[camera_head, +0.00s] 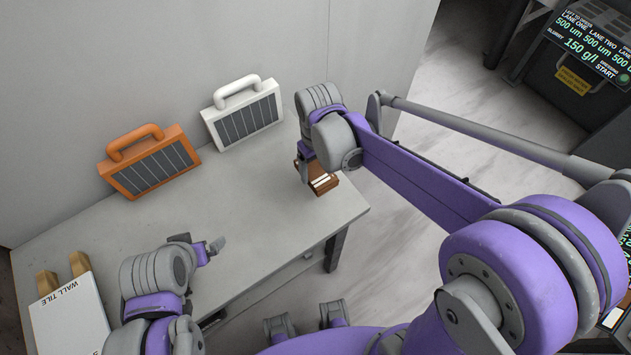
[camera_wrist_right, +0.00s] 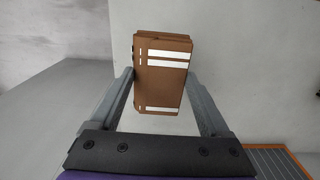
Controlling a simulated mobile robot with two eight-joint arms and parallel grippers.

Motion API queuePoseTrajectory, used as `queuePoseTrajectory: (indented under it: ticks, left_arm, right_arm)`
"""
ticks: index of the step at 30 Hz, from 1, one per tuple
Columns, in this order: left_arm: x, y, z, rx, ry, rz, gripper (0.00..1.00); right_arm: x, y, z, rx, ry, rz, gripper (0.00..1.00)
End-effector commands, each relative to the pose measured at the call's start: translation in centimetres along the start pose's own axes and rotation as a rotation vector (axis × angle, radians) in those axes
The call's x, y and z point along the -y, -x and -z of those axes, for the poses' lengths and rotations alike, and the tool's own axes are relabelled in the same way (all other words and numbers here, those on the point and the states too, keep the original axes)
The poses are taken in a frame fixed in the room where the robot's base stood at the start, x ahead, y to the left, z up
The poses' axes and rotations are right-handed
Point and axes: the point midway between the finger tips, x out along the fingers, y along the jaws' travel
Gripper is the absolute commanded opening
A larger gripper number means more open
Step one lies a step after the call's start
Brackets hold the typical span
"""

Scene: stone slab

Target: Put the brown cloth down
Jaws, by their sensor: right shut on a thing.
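The brown cloth (camera_head: 322,183) is a folded, block-like bundle with white stripes. It is near the right end of the grey table in the head view. My right gripper (camera_head: 305,172) is shut on it, with the arm partly covering it. In the right wrist view the cloth (camera_wrist_right: 160,82) sits between the two fingers, its striped face showing. I cannot tell whether the cloth touches the tabletop. My left gripper (camera_head: 213,247) is over the front part of the table, away from the cloth; its finger opening is not clear.
On the table (camera_head: 225,205), an orange case (camera_head: 150,163) and a white case (camera_head: 243,115) with dark grilles stand along the back wall. A white wall tile board (camera_head: 70,318) is at the front left. The middle of the tabletop is clear. Dark machinery (camera_head: 585,50) is at the upper right.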

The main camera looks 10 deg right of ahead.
Motion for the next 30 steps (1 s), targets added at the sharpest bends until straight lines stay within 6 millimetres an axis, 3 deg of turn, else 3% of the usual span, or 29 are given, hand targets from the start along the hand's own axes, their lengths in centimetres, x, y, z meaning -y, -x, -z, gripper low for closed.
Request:
queuePoseTrajectory:
  ticks: [13, 27, 28, 30]
  left_arm:
    - [0.0, -0.5, -0.5, 0.004, 0.0, 0.0, 1.0]
    - [0.0, -0.9, -0.9, 0.007, 0.0, 0.0, 1.0]
    - [0.0, -0.9, -0.8, 0.007, 0.0, 0.0, 1.0]
    - [0.0, -0.8, -0.8, 0.006, 0.0, 0.0, 1.0]
  right_arm:
    - [0.0, -5.8, 0.0, 0.0, -0.001, 0.0, 0.17]
    - [0.0, -6.8, 0.0, 0.0, -0.001, 0.0, 0.17]
    - [0.0, -6.8, 0.0, 0.0, -0.001, 0.0, 0.84]
    - [0.0, -6.7, 0.0, 0.0, -0.001, 0.0, 0.96]
